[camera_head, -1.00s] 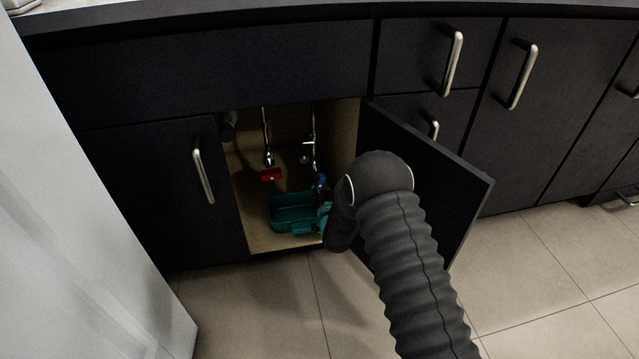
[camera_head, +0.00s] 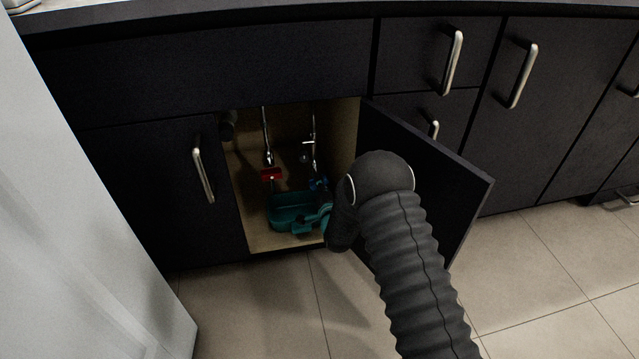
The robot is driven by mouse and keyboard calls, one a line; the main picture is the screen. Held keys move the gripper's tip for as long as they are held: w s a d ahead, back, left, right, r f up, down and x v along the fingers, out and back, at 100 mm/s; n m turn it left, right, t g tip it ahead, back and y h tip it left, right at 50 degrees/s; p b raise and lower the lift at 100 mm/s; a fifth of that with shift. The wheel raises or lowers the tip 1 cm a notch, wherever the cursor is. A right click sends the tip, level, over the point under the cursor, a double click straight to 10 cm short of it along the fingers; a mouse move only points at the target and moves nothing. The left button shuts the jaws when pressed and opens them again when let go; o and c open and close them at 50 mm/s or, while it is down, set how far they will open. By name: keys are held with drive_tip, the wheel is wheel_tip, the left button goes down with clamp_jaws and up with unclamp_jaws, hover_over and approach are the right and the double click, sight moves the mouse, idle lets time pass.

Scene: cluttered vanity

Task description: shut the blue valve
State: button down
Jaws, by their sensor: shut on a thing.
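The blue valve (camera_head: 318,184) is small and sits low on the right-hand pipe inside the open cabinet. My dark arm reaches in from the lower right. My gripper (camera_head: 323,191) is small and dark in this view, partly lost in shadow beside my wrist. It is at the blue valve and shut on it; the exact finger contact is hard to make out. A red valve (camera_head: 271,174) is on the left-hand pipe, apart from the gripper.
A teal bin (camera_head: 285,200) stands on the cabinet floor below the valves, close to my wrist. The open cabinet door (camera_head: 440,180) is just right of my arm. A closed door (camera_head: 150,200) is on the left.

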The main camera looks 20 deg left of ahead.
drive_tip(key=shift+f+m, duration=0.15)
drive_tip(key=shift+m, duration=2.05)
drive_tip(key=c, duration=1)
unclamp_jaws()
drive_tip(key=shift+s+d, duration=0.1)
drive_tip(key=v, duration=1.2)
